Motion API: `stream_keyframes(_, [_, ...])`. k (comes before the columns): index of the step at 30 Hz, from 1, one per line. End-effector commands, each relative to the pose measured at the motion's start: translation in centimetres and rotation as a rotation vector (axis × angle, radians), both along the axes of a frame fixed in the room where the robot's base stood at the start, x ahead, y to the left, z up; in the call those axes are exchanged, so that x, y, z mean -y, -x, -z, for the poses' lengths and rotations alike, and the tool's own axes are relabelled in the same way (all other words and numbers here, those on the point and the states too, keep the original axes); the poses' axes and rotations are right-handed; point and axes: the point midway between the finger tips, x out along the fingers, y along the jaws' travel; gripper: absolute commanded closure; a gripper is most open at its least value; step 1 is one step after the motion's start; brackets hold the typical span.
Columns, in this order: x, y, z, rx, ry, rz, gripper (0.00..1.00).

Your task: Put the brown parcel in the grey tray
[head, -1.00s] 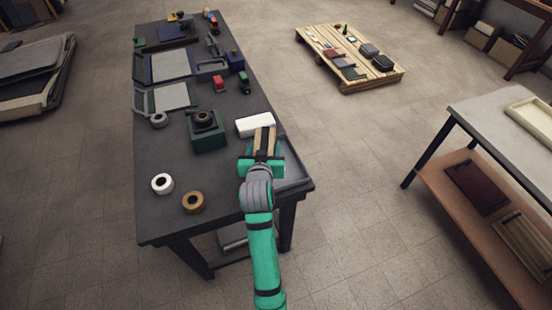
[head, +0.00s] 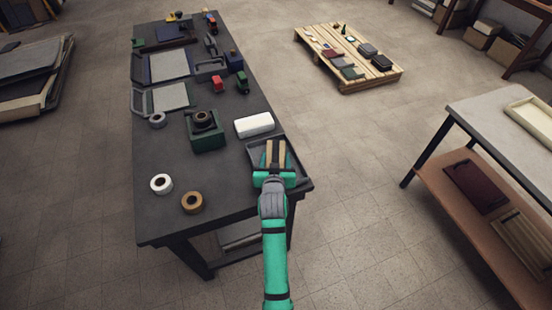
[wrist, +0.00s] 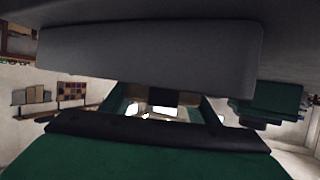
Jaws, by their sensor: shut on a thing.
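The brown parcel (head: 282,152), with a dark band down its middle, is held in my green gripper (head: 274,168) in the head view. The gripper is shut on it. The grey tray (head: 255,153) lies at the right near corner of the dark table, its left wall and far rim showing behind the gripper. The parcel appears over the tray; I cannot tell whether it touches the tray floor. My arm hides the tray's near part.
A white block (head: 254,125) lies just beyond the tray. A green box (head: 205,136) with a dark roll on it stands to the left. A white tape roll (head: 161,184) and a brown one (head: 192,202) lie at the near left. The table between them is clear.

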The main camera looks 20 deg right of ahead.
Motion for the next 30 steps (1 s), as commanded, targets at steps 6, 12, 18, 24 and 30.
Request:
stream_keyframes(6, [0.0, 0.0, 0.3, 0.000, 0.000, 0.001, 0.43])
stream_keyframes(12, [0.1, 0.0, 0.3, 0.000, 0.000, 0.002, 0.27])
stream_keyframes(18, [0.1, 0.0, 0.1, 0.000, 0.000, 0.001, 0.27])
stream_keyframes(24, [-0.4, 1.8, -0.7, -0.001, 0.000, 0.003, 0.27])
stream_keyframes(30, [-1.7, 5.3, -2.2, -0.001, 0.000, 0.003, 0.27])
